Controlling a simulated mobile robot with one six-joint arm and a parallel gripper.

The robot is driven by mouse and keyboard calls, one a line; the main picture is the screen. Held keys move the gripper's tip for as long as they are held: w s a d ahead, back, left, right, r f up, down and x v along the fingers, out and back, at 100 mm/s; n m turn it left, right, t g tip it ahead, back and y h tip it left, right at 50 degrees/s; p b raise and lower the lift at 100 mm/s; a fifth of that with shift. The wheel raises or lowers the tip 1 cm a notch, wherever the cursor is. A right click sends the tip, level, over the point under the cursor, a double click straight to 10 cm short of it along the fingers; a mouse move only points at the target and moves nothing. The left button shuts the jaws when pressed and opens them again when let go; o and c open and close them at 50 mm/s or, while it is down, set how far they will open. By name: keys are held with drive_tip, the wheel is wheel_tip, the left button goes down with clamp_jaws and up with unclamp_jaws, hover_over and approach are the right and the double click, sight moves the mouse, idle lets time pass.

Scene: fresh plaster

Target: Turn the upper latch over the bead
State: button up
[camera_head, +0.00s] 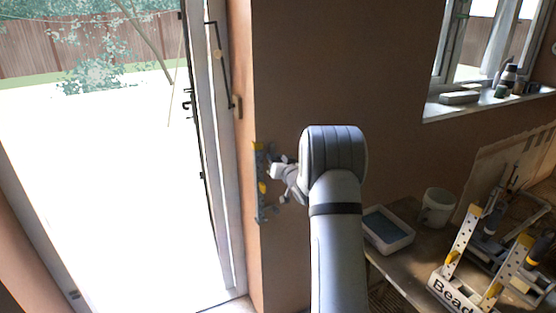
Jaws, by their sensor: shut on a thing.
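A narrow grey jig (261,207) stands upright on the wall corner beside the door opening. It has a yellow piece at its top and a yellow lower latch (262,187) further down. My gripper (273,167) reaches it from the right, at the height between these yellow parts. The gripper is shut on what appears to be the upper latch, which its jaws mostly hide. The bead on the corner is too small to make out, so I cannot tell whether the latch lies across it.
A bench at the lower right holds a white tray (402,243), a mug (437,208) and a rack labelled "Bead" (452,293) with yellow-tipped perforated strips. The glazed door (212,150) stands left of the corner. Bottles and a block (459,97) sit on the windowsill.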

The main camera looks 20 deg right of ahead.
drive_tip(key=shift+d, duration=0.15)
drive_tip(key=shift+c, duration=0.9)
drive_tip(key=shift+b, duration=0.3)
drive_tip(key=shift+f+b, duration=0.15)
drive_tip(key=shift+b, duration=0.15)
drive_tip(key=n+b, duration=0.1)
drive_tip(key=b, duration=0.1)
drive_tip(key=n+b, duration=0.2)
drive_tip(key=b, duration=0.1)
drive_tip(key=shift+f, duration=0.25)
drive_tip(key=n+b, duration=0.4)
drive_tip(key=b, duration=0.2)
drive_tip(key=shift+n, duration=0.3)
drive_tip(key=n+b, duration=0.5)
drive_tip(key=b, duration=0.1)
drive_tip(key=shift+r, duration=0.15)
drive_tip(key=shift+r+n+b, duration=0.15)
drive_tip(key=shift+n+b, duration=0.85)
drive_tip(key=shift+n, duration=0.35)
drive_tip(key=shift+r+n+b, duration=0.1)
drive_tip(key=shift+n+b, duration=0.9)
drive_tip(key=shift+n, duration=0.35)
